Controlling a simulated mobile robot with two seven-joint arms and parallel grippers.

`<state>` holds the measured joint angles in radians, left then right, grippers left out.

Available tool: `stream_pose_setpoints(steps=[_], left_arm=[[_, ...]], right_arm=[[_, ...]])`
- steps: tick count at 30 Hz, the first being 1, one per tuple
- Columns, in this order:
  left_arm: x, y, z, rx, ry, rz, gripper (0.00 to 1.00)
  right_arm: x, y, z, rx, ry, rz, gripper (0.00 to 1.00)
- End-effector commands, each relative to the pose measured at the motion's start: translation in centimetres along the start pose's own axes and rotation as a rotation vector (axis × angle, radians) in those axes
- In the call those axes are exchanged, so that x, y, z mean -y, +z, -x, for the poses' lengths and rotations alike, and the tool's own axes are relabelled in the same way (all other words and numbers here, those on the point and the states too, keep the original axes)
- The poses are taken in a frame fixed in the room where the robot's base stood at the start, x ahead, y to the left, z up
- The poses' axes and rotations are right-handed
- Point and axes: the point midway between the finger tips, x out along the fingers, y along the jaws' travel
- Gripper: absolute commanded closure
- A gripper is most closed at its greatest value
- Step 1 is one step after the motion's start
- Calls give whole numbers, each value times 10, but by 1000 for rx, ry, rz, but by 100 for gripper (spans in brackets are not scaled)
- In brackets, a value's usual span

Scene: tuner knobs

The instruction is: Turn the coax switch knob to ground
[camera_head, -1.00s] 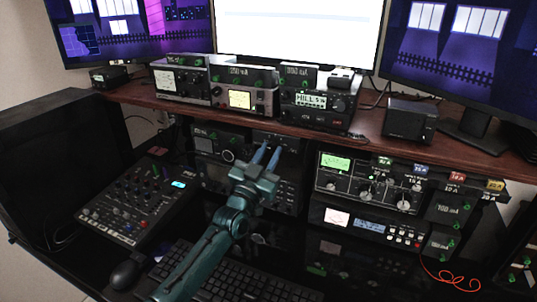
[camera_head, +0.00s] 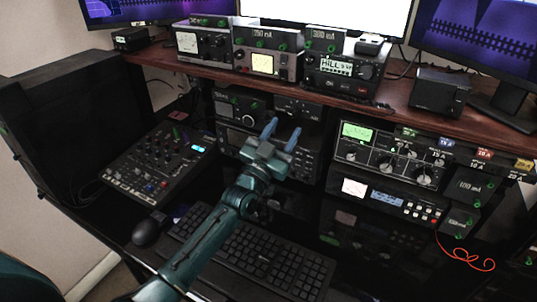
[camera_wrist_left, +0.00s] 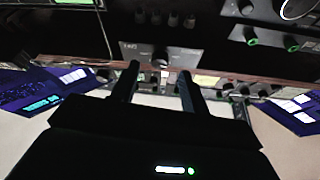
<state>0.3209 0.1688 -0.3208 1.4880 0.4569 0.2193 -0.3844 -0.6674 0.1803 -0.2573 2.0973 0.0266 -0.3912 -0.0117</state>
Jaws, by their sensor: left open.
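My left gripper (camera_head: 282,131) is open and empty. Its two blue fingers point at the radio gear under the wooden shelf. A small dark box (camera_head: 298,108), which looks like the coax switch, sits under the shelf just beyond the fingertips. In the left wrist view, a dark knob (camera_wrist_left: 160,57) on a grey panel shows between and beyond the open fingers (camera_wrist_left: 158,72). The fingers appear apart from it. The panel's lettering and the knob's pointer are too small to read. My right gripper is not in view.
The wooden shelf (camera_head: 400,115) with several meters runs above the gripper. A tuner with large knobs (camera_head: 385,157) stands at the right, a mixer (camera_head: 160,160) at the left. A keyboard (camera_head: 265,255) and a mouse (camera_head: 146,232) lie below my arm.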

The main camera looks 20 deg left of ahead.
Motion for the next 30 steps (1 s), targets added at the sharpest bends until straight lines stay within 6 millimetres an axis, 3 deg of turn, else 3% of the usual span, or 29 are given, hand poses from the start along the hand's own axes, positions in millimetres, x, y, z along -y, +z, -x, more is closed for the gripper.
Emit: stream_pose_setpoints(steps=[6, 12, 18, 30], left_arm=[[0, 2, 52, 3, 0, 1, 55], [0, 1, 83, 1, 0, -1, 55], [0, 0, 93, -1, 0, 1, 55], [0, 0, 93, -1, 0, 0, 55]], right_arm=[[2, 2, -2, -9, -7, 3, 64], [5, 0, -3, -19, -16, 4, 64], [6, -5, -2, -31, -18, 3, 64], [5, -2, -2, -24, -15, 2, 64]])
